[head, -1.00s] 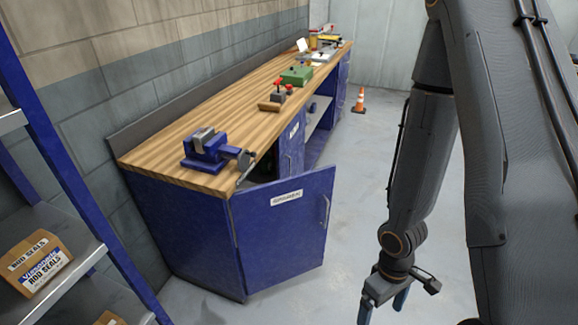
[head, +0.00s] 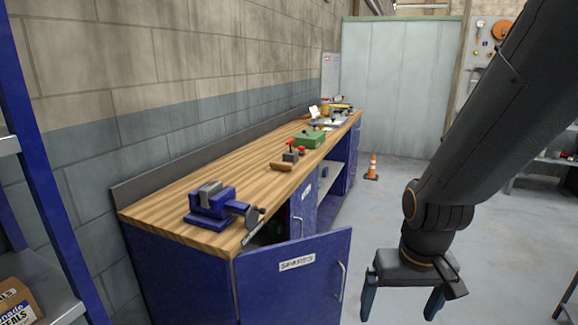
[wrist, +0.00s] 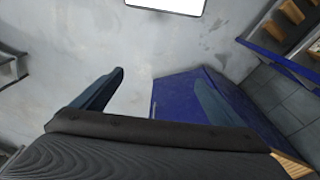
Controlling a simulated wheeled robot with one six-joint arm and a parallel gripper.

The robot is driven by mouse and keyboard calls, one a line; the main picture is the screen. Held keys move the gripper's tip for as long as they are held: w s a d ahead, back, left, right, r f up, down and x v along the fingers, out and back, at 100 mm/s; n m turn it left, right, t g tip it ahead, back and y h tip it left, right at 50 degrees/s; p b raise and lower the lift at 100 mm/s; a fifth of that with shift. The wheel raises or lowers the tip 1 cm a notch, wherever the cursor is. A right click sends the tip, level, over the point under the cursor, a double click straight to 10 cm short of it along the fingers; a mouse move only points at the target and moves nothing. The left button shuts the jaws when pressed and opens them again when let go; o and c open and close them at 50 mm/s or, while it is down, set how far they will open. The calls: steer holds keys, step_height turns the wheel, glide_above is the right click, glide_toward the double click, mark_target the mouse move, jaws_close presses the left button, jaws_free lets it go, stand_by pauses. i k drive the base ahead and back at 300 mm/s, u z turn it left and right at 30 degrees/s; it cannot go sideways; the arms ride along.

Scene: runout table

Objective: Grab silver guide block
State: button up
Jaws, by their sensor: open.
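My gripper (head: 400,304) hangs at the lower right of the head view, fingers pointing down and apart. It is open and empty, over the floor to the right of the bench. I cannot pick out a silver guide block for sure. Small grey and silver items (head: 325,122) lie at the bench's far end, too small to tell apart. A small grey block with red knobs (head: 291,154) stands mid-bench.
The wood-topped workbench (head: 230,172) runs along the wall. A blue vise (head: 212,201) sits at its near end, a green box (head: 309,138) farther along. An open blue cabinet door (head: 290,280) juts into the aisle. A cone (head: 372,168) stands on the clear floor beyond.

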mark_target(211, 188)
steer(key=z, duration=0.1)
steer(key=i, duration=0.45)
steer(key=u, duration=0.55)
steer(key=i, duration=0.9)
steer(key=u, duration=0.75)
